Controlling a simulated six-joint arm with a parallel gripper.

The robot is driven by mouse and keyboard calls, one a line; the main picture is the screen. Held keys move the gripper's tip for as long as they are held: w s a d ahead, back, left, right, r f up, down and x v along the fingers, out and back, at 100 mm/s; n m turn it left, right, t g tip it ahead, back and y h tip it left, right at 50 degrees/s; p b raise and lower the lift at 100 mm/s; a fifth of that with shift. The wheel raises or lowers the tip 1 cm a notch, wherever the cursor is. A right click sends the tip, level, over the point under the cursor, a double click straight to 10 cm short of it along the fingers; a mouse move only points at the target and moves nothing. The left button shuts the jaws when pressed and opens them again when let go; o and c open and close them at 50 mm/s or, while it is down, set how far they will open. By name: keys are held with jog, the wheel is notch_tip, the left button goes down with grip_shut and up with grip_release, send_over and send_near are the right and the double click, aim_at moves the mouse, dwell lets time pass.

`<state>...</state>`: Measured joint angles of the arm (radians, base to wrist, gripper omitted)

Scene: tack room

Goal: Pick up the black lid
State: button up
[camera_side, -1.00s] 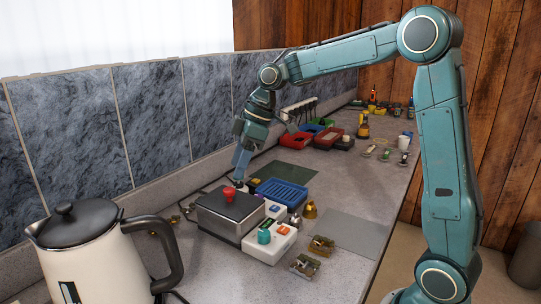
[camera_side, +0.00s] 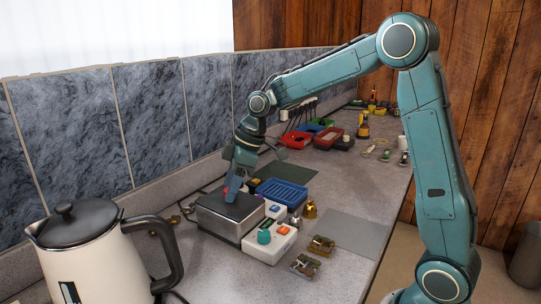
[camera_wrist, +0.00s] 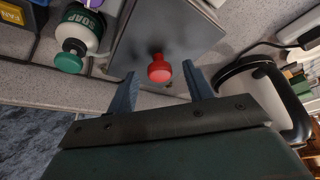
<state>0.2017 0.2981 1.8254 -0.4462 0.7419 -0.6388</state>
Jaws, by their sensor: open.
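The black lid (camera_side: 222,208) is a flat dark plate on top of a grey metal box (camera_side: 219,227). It carries a red knob, mostly hidden behind my fingers in the side view. In the wrist view the lid (camera_wrist: 185,25) looks dark grey, and the red knob (camera_wrist: 159,69) stands out from it. My gripper (camera_side: 232,194) is low over the lid, pointing down at the knob. In the wrist view my gripper (camera_wrist: 161,80) is open, with one finger on each side of the knob. I cannot tell whether a finger touches it.
A blue tray (camera_side: 283,192) lies behind. A cream kettle (camera_side: 105,270) stands at the front left. A grey mat (camera_side: 350,235) lies bare to the right.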

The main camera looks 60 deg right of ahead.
jog(key=shift+c, duration=0.4)
jog(key=c, duration=1)
jog(key=shift+r, duration=0.1)
notch_tip(320, 180, up, 20)
jog(key=shift+f, duration=0.25)
dwell(0.3)
jog(key=shift+r, duration=0.1)
dwell(0.7)
